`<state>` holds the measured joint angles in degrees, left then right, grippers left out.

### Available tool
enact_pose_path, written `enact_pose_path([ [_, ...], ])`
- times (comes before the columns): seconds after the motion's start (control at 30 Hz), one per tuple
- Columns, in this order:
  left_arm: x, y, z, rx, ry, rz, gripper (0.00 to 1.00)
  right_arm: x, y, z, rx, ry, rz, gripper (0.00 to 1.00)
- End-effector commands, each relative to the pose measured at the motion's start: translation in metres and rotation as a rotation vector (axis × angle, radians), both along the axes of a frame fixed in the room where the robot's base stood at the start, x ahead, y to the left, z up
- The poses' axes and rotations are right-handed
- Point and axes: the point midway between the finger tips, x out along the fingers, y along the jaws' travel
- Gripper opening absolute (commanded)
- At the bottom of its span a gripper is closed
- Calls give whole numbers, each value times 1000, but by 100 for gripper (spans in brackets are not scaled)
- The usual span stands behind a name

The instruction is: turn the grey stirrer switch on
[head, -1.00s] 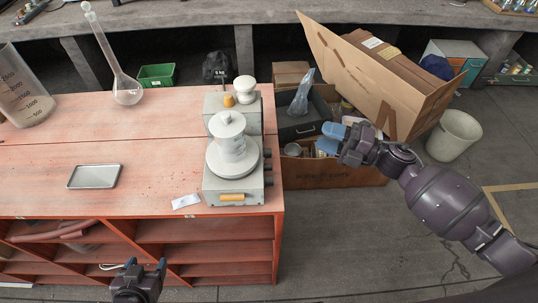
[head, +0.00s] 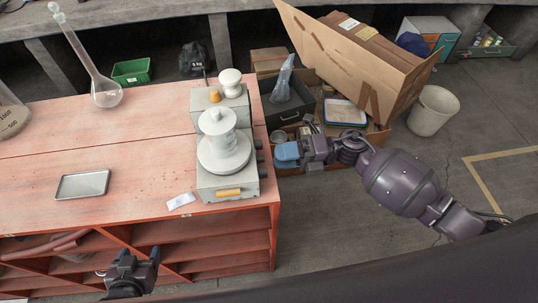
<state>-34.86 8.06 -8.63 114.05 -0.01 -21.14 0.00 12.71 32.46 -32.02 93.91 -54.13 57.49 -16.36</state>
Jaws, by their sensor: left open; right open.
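The grey stirrer (head: 229,184) stands near the right edge of the red bench, with a white round plate and a white lidded vessel (head: 218,125) on top. A yellow-orange bar (head: 229,193) is on its front and dark knobs (head: 261,160) are on its right side; I cannot tell which part is the switch. My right gripper (head: 285,155) is open, its blue fingers pointing left at the stirrer's right side, apart from the knobs. My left gripper (head: 138,256) is open and empty in front of the bench's shelves, away from the stirrer.
A second grey device (head: 229,104) stands just behind the stirrer. A metal tray (head: 82,185), a white packet (head: 181,201) and a glass flask (head: 105,92) are on the bench. Cardboard boxes (head: 375,75) and a dark crate (head: 287,105) lie beyond the right edge, near my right arm.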

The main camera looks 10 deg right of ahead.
Motion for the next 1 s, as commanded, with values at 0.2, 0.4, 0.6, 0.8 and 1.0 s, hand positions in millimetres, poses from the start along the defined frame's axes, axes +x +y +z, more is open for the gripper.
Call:
enact_pose_path([
  [0.2, 5, 0, 8, 2, -12, -3, 67, 0, 26, 1, 1, 0, -1, 43],
  [0.4, 7, 0, 9, 2, -17, -4, 67, 0, 34, 0, 0, 1, -1, 43],
  [0.6, 8, 0, 9, 2, -17, -4, 67, 0, 35, 0, 0, 1, -1, 43],
  [0.8, 7, 0, 9, 2, -17, -4, 67, 0, 35, 0, 0, 1, -1, 20],
  [1.0, 5, 0, 8, 2, -12, -3, 67, 0, 35, 0, 0, 1, -1, 0],
])
